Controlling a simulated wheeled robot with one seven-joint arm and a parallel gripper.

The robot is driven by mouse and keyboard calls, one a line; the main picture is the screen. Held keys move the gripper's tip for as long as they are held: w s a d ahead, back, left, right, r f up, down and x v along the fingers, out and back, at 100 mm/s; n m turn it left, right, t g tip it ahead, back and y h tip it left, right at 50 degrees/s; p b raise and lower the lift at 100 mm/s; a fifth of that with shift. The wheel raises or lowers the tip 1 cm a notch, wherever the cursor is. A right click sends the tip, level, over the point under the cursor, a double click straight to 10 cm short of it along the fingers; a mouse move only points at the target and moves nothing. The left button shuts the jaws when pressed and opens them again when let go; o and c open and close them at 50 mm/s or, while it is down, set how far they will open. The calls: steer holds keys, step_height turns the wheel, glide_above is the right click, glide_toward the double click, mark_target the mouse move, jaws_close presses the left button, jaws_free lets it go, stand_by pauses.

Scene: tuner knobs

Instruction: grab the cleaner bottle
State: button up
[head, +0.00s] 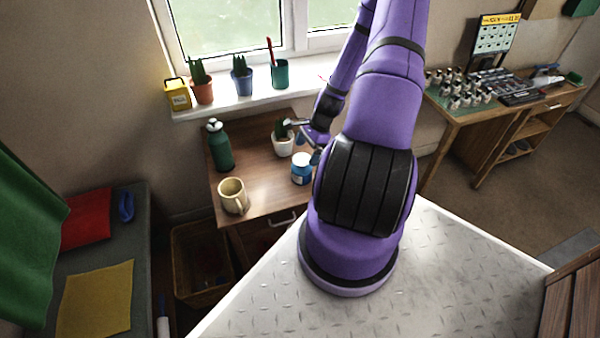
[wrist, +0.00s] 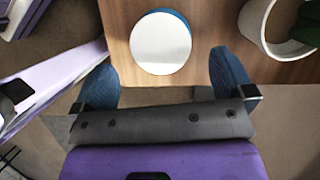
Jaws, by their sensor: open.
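A small blue container with a white round top (head: 302,169) stands upright on the wooden desk. It also shows from above in the wrist view (wrist: 160,43). A green bottle with a pale cap (head: 219,146) stands at the desk's left back. No readable label shows which of these is the cleaner bottle. My gripper (wrist: 160,62) is open and empty, its two blue fingers apart, with the white top just beyond the gap between them. In the head view my gripper (head: 304,140) is small, close to the blue container and partly hidden by my arm.
A white pot with a cactus (head: 283,143) stands close to the blue container, also in the wrist view (wrist: 250,30). A beige mug (head: 233,197) stands at the front left of the desk (head: 258,180). The windowsill (head: 245,101) behind holds several pots.

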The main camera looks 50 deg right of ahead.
mark_target(303, 158)
steer(key=shift+x, duration=3.2)
steer(key=shift+d, duration=0.15)
steer(key=c, duration=1.1)
steer(key=shift+o, duration=0.2)
steer(key=shift+r, duration=0.1)
